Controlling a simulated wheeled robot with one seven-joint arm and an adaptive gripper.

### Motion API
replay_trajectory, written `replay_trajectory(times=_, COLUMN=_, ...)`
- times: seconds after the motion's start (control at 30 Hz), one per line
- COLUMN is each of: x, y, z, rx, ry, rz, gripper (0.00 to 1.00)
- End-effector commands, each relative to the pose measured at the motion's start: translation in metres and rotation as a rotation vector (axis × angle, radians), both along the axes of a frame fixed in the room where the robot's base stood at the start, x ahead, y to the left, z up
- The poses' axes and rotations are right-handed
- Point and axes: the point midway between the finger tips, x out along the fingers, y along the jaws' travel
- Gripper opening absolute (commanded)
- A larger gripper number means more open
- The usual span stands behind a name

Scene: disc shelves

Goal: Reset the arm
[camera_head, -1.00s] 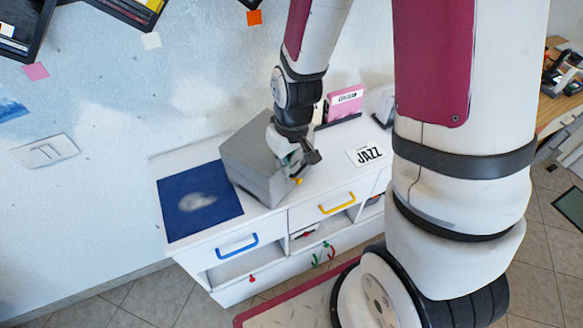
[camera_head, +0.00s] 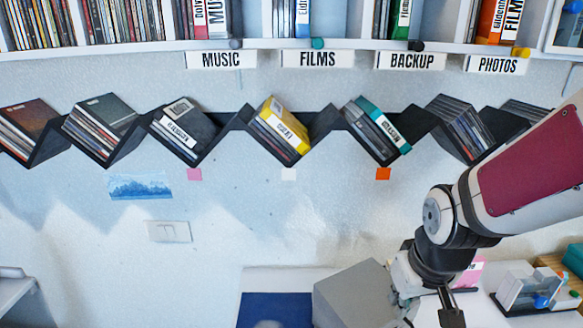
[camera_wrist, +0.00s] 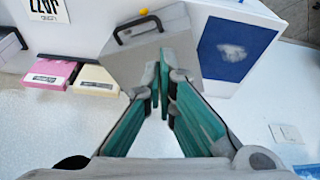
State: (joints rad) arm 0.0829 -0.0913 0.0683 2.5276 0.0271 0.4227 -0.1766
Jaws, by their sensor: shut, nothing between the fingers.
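My gripper (camera_head: 449,308) is low at the right of the head view, at the end of my bent arm, in front of the right side of a grey box (camera_head: 350,290). In the wrist view my gripper (camera_wrist: 160,76) has its green-padded fingers together at the tips, with nothing seen between them. The grey box (camera_wrist: 150,58) with a dark handle lies beyond the fingertips there. I cannot tell from these views whether the fingers touch it.
A blue mat (camera_wrist: 235,50) lies beside the box on the white cabinet. A pink case (camera_wrist: 40,72) and a cream case (camera_wrist: 96,80) stand on the other side. Zigzag wall shelves (camera_head: 240,112) hold discs, below a labelled upper shelf (camera_head: 345,44).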

Motion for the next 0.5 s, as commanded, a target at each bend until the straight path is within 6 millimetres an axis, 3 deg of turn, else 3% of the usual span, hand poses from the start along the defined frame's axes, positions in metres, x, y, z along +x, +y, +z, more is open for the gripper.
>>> replay_trajectory(times=0.03, x=-0.002, y=0.001, z=0.018, rx=-0.001, ry=-0.029, rz=-0.008, gripper=0.0)
replay_trajectory(times=0.2, x=-0.022, y=0.002, z=0.067, rx=0.007, ry=-0.091, rz=-0.048, gripper=0.0)
replay_trajectory(times=0.5, x=-0.072, y=0.003, z=0.129, rx=0.037, ry=-0.184, rz=-0.108, gripper=0.0)
